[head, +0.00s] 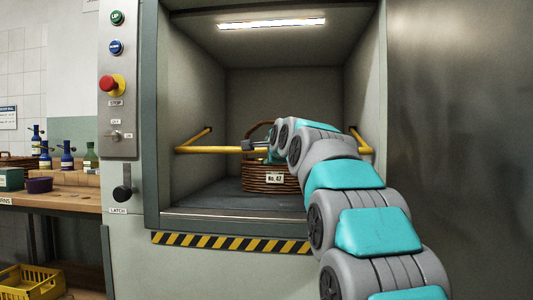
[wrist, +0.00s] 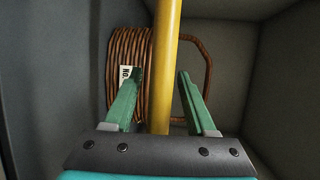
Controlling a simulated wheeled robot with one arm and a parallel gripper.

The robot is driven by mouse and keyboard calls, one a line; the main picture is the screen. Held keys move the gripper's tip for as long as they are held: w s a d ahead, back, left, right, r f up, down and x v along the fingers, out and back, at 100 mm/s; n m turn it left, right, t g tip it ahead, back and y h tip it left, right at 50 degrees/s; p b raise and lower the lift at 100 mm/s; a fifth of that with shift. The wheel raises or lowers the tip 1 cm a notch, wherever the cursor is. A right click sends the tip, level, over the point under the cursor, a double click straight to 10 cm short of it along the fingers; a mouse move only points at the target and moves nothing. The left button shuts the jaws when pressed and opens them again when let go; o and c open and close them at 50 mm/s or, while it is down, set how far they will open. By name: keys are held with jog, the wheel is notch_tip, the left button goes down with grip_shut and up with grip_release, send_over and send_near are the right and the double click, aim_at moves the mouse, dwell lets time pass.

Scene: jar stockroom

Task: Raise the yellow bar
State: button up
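The yellow bar (head: 215,149) runs level across the front of the open lift compartment, on arms angled back to both side walls. In the wrist view the bar (wrist: 166,60) runs upright in the picture between the two green fingers of my gripper (wrist: 162,80). A gap shows on each side of the bar, so the gripper is open and not closed on it. The bar's lower stretch is hidden behind the gripper's body.
A wicker basket (head: 258,184) labelled No. 47 stands behind the bar in the compartment. A control panel (head: 118,75) with buttons, a red stop knob and a latch handle (head: 122,194) is left of the opening. A bench (head: 60,200) with bottles stands further left, above a yellow crate (head: 30,282).

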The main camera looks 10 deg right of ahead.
grip_shut()
dwell(1.2)
